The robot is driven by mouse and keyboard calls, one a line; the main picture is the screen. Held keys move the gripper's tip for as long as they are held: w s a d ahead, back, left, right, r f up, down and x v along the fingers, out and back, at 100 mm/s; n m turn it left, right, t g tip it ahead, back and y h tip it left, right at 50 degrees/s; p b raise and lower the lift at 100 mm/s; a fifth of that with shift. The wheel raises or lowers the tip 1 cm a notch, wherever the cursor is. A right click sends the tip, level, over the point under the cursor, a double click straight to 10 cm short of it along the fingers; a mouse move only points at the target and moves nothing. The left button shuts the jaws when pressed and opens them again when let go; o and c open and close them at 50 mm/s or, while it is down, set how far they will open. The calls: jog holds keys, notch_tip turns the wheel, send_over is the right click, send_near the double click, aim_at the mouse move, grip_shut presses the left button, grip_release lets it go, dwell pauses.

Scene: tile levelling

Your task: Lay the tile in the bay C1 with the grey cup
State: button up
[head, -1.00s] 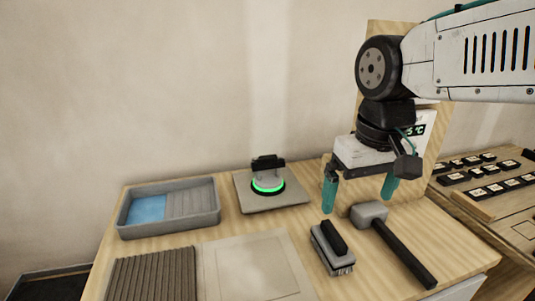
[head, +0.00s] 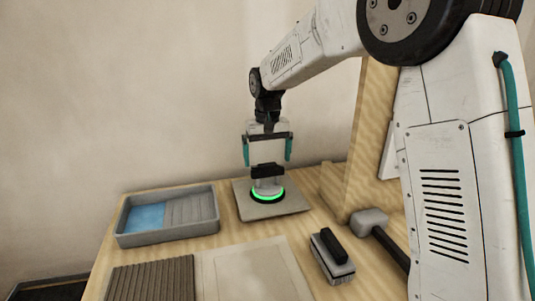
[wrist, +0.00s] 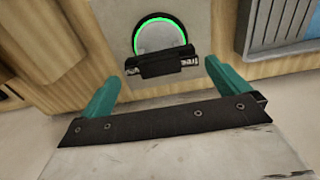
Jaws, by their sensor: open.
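The grey cup (head: 267,184) has a black handle (head: 268,170) and a glowing green ring. It stands upright on a flat square grey slab (head: 288,206), which may be the tile. My gripper (head: 267,162) is open, pointing down, with its teal fingers either side of and above the handle. In the wrist view, the cup (wrist: 159,38) and handle (wrist: 163,63) lie ahead between the finger tips, with no contact seen. Small white lettering shows on the handle. A ribbed grey panel (head: 153,279) and a smooth pale panel (head: 255,272) lie in front; no C1 label is readable.
A grey tray (head: 168,238) with a blue pad stands to the left of the cup. A brush (head: 332,256) and a dark-handled mallet (head: 371,222) lie at right, the mallet partly hidden by my arm. A wooden upright board (head: 362,150) stands behind them.

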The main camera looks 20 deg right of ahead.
aim_at(268, 168)
notch_tip(268, 168, down, 7)
jog(key=shift+f, duration=0.15)
dwell(0.4)
jog(key=c, duration=0.9)
jog(key=shift+o, duration=0.3)
jog(key=o, duration=0.8)
jog(key=shift+o, duration=0.2)
